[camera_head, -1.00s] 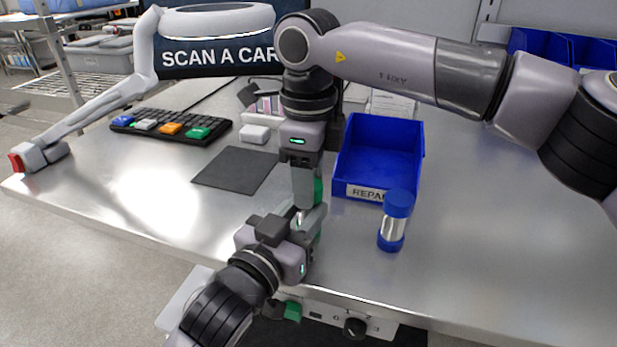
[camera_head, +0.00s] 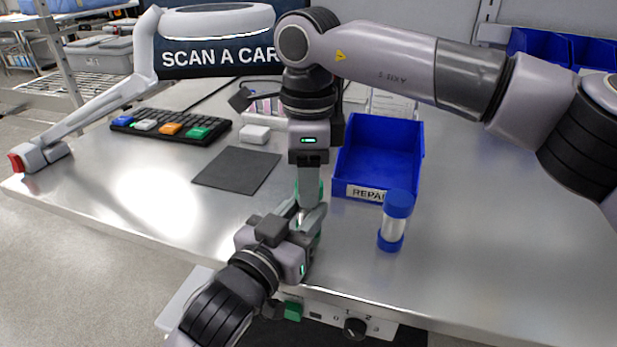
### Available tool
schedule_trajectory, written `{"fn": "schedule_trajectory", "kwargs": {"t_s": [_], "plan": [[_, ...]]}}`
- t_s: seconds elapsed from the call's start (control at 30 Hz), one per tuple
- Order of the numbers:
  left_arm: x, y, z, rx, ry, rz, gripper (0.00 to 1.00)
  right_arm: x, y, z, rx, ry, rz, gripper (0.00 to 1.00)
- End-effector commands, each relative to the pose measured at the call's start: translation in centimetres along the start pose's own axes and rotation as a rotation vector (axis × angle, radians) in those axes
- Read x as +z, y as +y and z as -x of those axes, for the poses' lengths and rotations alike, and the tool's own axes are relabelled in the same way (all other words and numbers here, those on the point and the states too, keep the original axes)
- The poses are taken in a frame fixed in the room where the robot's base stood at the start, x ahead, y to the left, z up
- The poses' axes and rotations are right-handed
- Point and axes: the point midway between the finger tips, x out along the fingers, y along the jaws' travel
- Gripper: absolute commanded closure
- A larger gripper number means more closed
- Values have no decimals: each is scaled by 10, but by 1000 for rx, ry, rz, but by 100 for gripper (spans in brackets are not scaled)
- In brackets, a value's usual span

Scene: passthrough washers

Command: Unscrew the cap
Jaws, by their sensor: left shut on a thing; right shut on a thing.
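My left gripper (camera_head: 309,222) comes in from the bottom left and is shut on a small container (camera_head: 301,218) near the table's front edge. The container is mostly hidden by the fingers; only a small pale, shiny part shows. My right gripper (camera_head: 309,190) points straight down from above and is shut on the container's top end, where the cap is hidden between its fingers. The two grippers are stacked one above the other, nearly touching. A separate container (camera_head: 392,229) with a blue cap (camera_head: 398,203) and blue base stands upright on the table to the right, apart from both grippers.
A blue bin (camera_head: 347,163) labelled "REPAIR" stands behind the grippers. A dark mat (camera_head: 236,168), a small white box (camera_head: 254,134) and a keypad (camera_head: 170,127) lie to the left. The metal table (camera_head: 480,230) is clear at the right.

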Motion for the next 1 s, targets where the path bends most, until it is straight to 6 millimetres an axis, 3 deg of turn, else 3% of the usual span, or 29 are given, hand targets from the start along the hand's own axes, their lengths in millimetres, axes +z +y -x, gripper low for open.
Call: {"fn": "schedule_trajectory", "kwargs": {"t_s": [1.0], "plan": [[1, 0, 0, 0, -3, 0, 100, 0, 0, 26, -1, -1, 1, 93]]}}
